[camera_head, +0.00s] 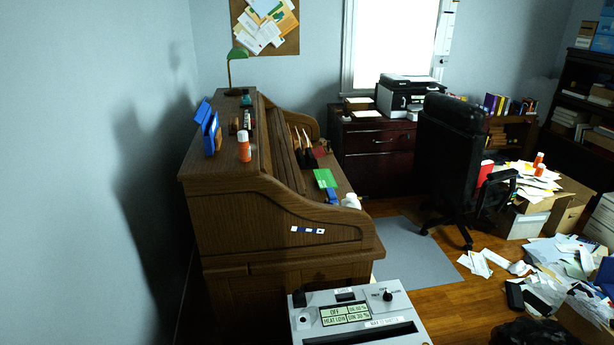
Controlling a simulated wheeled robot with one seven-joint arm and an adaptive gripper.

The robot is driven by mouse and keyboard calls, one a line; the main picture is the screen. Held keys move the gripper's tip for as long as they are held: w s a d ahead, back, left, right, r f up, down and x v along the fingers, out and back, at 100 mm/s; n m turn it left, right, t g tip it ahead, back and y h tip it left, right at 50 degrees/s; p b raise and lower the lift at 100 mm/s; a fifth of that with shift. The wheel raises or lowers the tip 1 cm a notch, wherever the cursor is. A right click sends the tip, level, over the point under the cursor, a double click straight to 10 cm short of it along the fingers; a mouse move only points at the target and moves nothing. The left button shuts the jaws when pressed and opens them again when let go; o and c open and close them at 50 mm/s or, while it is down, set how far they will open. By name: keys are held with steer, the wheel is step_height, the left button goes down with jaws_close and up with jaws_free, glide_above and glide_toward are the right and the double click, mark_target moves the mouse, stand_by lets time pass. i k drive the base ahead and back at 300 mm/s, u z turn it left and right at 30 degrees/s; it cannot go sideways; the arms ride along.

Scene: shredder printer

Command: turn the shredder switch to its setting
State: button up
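The shredder (412,336) is a light grey machine at the bottom middle, cut off by the lower edge. Its top carries a green lit display (345,314) that seems to read OFF and HEAT LOW. A round black knob (387,296), which looks like the shredder switch, sits to the right of the display with small marks around it. Its exact pointing direction is too small to tell. A dark paper slot (362,335) runs across the top in front. My gripper is not in view.
A wooden roll-top desk (235,205) stands just behind the shredder. A black office chair (450,150) is behind to the right. Papers (550,260) and boxes (525,223) clutter the right side. A dark bag-like object (535,332) lies at the lower right. Some wooden floor (450,300) is clear.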

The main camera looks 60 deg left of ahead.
mark_target(388, 297)
steer(key=k, duration=0.6)
steer(key=u, duration=1.35)
steer(key=i, duration=0.5)
steer(key=u, duration=0.05)
